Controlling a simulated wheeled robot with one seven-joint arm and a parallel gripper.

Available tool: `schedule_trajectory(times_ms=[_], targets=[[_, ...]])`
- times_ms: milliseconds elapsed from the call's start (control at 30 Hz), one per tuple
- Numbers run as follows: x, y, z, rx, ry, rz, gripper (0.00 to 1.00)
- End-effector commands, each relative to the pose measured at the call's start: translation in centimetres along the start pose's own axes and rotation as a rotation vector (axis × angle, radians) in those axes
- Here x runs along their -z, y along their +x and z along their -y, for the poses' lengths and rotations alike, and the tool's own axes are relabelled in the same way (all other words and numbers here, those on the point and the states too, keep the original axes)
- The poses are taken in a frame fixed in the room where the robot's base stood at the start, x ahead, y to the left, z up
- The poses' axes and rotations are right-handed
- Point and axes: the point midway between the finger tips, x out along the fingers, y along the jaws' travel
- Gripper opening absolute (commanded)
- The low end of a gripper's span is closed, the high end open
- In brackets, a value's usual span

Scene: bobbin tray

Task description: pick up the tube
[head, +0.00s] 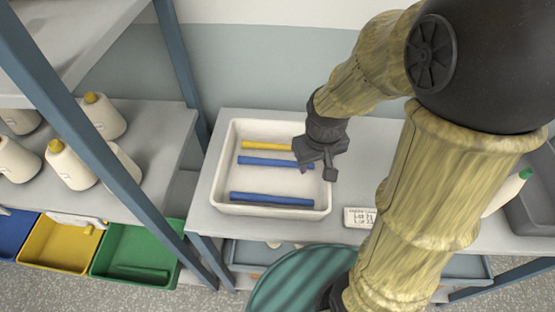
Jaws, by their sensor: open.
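A white tray (226,163) stands on the grey table and holds three thin tubes lying roughly left to right. A yellow tube (265,146) lies at the back. A blue tube (268,161) lies just in front of it, and another blue tube (271,199) lies near the tray's front wall. My gripper (317,171) is open over the tray's right side, near the right ends of the yellow tube and the middle blue tube. It hides part of those right ends. I see nothing between its fingers, and its height above the tray is hard to tell.
A label card (359,217) lies right of the tray. A grey container (535,190) and a green-tipped cone (507,191) are at the far right. A shelf (165,150) with several yellow-topped cones and a blue post stand left. Coloured bins (133,252) sit below.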

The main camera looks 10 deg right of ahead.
Motion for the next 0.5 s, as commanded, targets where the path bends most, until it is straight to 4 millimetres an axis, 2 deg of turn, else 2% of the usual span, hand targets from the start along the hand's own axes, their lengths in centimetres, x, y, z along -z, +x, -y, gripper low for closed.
schedule_trajectory(times_ms=[33, 200, 400, 500], targets=[[1.7, -1.0, 0.7, -0.001, -0.093, 0.034, 0.46], [6.9, -1.9, 3.6, -0.021, -0.453, 0.164, 0.46], [12.2, -2.1, 7.8, -0.056, -0.857, 0.317, 0.46], [14.2, -1.9, 9.9, -0.077, -1.021, 0.383, 0.46]])
